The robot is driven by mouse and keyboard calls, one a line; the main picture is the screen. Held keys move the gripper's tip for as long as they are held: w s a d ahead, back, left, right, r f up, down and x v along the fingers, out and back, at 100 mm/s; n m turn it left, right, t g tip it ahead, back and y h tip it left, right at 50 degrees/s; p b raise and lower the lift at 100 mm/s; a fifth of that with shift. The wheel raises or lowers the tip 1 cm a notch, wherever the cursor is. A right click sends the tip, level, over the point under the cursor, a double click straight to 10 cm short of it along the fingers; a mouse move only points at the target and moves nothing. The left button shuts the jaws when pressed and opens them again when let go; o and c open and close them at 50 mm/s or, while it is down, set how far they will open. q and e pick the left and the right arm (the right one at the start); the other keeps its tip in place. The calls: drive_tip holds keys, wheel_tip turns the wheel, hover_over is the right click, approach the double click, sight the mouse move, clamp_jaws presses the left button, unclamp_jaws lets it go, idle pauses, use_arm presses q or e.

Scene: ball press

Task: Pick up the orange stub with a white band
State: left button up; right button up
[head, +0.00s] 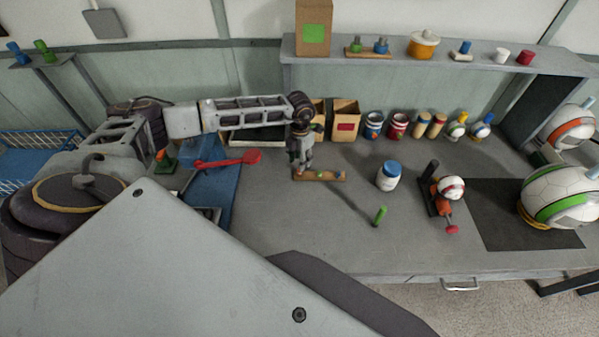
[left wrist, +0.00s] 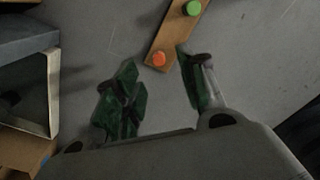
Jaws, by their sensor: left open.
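A small wooden rack (head: 328,176) lies on the grey worktable, with small stubs standing in it. In the left wrist view, the orange stub (left wrist: 159,59) stands at the near end of the wooden rack (left wrist: 175,35), seen from above; no white band shows from this angle. A green-topped stub (left wrist: 193,8) stands farther along the rack. My left gripper (head: 301,165) points down at the rack's left end, and its fingers (left wrist: 156,76) are open around the orange stub's side of the rack, with nothing held. In the head view the gripper hides the orange stub. My right gripper is out of view.
Cardboard boxes (head: 345,122) and cans (head: 373,125) line the back. A red spanner (head: 228,161) lies left. The front middle of the table is clear.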

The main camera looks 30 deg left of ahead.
sight(299, 172)
use_arm(q)
drive_tip(key=shift+f+p, duration=0.45)
drive_tip(key=shift+f, duration=0.5)
drive_tip(key=shift+a+f+p, duration=0.1)
drive_tip(key=shift+f+p, duration=0.2)
drive_tip(key=shift+f, duration=1.35)
drive_tip(key=c, duration=0.9)
